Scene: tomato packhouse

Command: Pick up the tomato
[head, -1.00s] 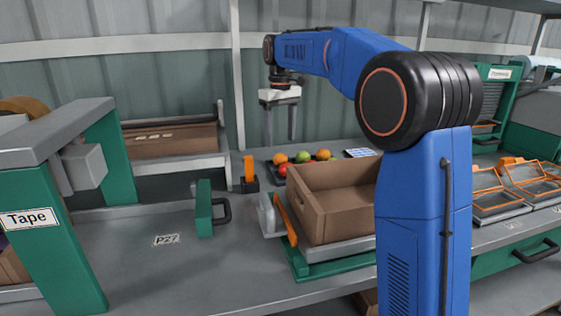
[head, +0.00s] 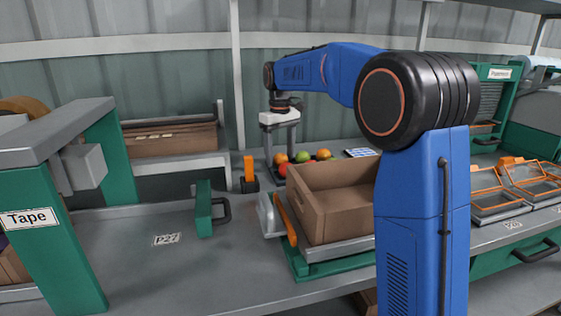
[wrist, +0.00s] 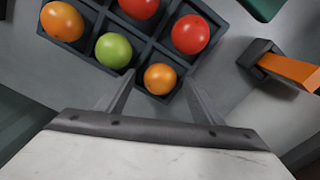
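Several tomatoes sit in separate compartments of a dark tray (wrist: 78,48). In the wrist view an orange tomato (wrist: 160,78) lies in the compartment nearest my gripper (wrist: 159,86). The open fingers reach down on either side of this tomato, apart from each other and empty. A green tomato (wrist: 114,50), a red one (wrist: 190,34) and another orange one (wrist: 62,21) lie around it; a further red one is cut by the top edge. In the head view my gripper (head: 280,165) points down over the tray's left end, by a red tomato (head: 283,169).
A cardboard box (head: 325,200) on a green-based stand is close in front of the tray. An orange-and-black upright device (head: 249,174) stands just left of it. Orange-framed trays (head: 500,205) lie at right.

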